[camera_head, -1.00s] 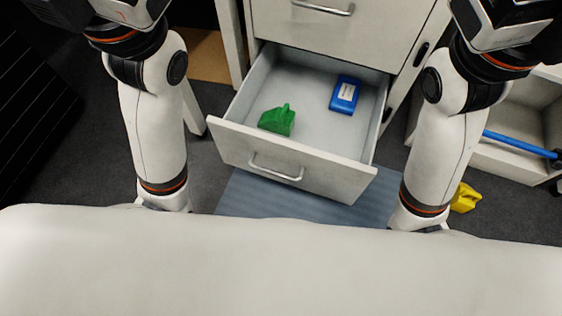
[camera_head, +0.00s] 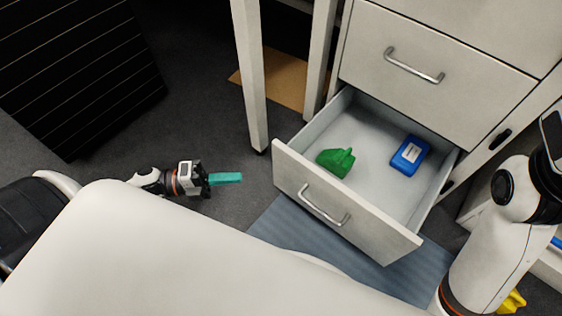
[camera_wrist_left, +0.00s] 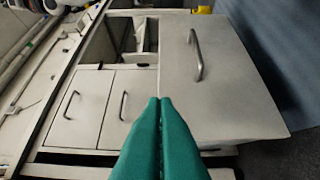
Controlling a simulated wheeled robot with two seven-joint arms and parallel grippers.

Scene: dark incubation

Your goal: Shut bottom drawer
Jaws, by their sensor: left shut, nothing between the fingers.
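The bottom drawer (camera_head: 330,221) of the white cabinet is pulled out, with a green object (camera_head: 336,162) and a blue box (camera_head: 410,155) inside. Its front has a metal bar handle (camera_head: 324,206). My left gripper (camera_head: 238,178) has teal fingers, shut and empty, and is left of the drawer front, apart from it in the head view. In the left wrist view the shut fingers (camera_wrist_left: 160,101) point toward a pale front panel (camera_wrist_left: 222,100) with a bar handle (camera_wrist_left: 197,55), which looks like the drawer's. My right arm is at the right; its gripper is out of view.
A closed drawer (camera_head: 430,50) is above the open one. White table legs (camera_head: 250,75) stand left of the cabinet. A blue-grey mat (camera_head: 285,232) lies under the drawer. A black slatted unit (camera_head: 75,70) is at far left. Dark floor is clear around my left gripper.

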